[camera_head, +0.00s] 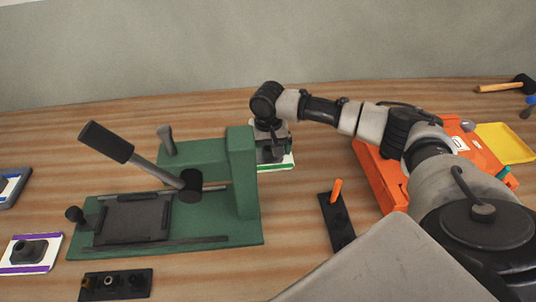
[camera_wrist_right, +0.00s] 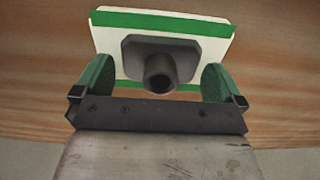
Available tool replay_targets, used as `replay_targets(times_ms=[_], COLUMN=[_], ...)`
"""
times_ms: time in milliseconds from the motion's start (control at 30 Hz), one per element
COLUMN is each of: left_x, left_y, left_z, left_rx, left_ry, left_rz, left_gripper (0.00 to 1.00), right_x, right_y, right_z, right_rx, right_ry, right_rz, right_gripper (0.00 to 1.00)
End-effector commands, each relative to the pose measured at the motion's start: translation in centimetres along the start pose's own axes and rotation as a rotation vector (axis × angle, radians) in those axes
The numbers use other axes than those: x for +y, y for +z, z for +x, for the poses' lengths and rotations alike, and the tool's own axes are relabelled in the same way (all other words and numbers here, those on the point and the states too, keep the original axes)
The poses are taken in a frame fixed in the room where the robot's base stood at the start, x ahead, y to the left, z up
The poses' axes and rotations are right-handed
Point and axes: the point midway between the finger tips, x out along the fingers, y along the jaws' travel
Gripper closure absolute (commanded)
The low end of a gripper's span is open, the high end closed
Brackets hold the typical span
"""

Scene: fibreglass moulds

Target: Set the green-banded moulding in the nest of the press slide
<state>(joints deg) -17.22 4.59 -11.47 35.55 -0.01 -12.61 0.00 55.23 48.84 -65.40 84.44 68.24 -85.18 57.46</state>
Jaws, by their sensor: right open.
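The green-banded moulding (camera_head: 288,160) lies on the table just right of the green press (camera_head: 242,165). In the right wrist view it is a white plate with green bands (camera_wrist_right: 175,22) and a dark raised block with a hollow round boss. My right gripper (camera_head: 271,152) is over it, pointing down. In the wrist view its open green fingers (camera_wrist_right: 157,85) stand on either side of the boss, apart from it. The press slide's nest (camera_head: 133,220) is a dark, empty, railed plate at the press's left front. My left gripper is not in view.
A purple-banded moulding (camera_head: 30,253) and a blue-edged one (camera_head: 10,187) lie at the left. The press lever (camera_head: 140,160) slants above the slide. A dark holed block (camera_head: 116,285), a black strip with an orange peg (camera_head: 337,218), an orange case (camera_head: 375,175) and a yellow tray (camera_head: 507,142) stand around.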

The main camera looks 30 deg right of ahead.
Motion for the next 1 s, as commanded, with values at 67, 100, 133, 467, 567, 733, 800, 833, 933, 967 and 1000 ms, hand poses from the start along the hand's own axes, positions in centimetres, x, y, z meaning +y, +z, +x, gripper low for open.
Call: replay_targets(times_ms=[67,100,133,467,567,733,800,833,933,967,1000], left_x=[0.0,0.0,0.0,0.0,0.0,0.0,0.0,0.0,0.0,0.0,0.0], left_y=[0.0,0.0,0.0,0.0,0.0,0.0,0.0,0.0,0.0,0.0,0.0], left_z=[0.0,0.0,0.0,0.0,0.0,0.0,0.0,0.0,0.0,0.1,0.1], left_rx=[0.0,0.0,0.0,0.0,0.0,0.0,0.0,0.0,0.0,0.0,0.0], left_ry=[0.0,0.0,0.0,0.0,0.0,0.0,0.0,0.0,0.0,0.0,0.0], left_rz=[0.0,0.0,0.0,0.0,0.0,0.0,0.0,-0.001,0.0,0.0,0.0], left_gripper=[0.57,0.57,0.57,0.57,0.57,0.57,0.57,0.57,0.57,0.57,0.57], right_x=[0.0,0.0,0.0,0.0,0.0,0.0,0.0,0.0,-0.1,-0.1,-0.1], right_y=[0.1,0.0,0.0,0.0,0.0,0.0,0.0,0.0,0.0,0.0,-0.1], right_z=[0.6,0.8,0.8,0.8,0.8,0.7,0.7,0.7,0.3,0.1,-0.2], right_rx=[-0.001,0.0,0.0,0.0,0.0,0.001,0.001,0.001,0.002,0.002,0.002], right_ry=[0.001,0.0,0.0,0.0,0.0,-0.001,-0.001,-0.001,-0.002,-0.002,-0.003], right_rz=[-0.001,-0.002,-0.002,-0.002,-0.002,-0.002,-0.001,-0.001,-0.001,-0.001,-0.001], right_gripper=[0.0,0.0,0.0,0.23,0.38,0.47,0.47,0.47,0.47,0.47,0.47])
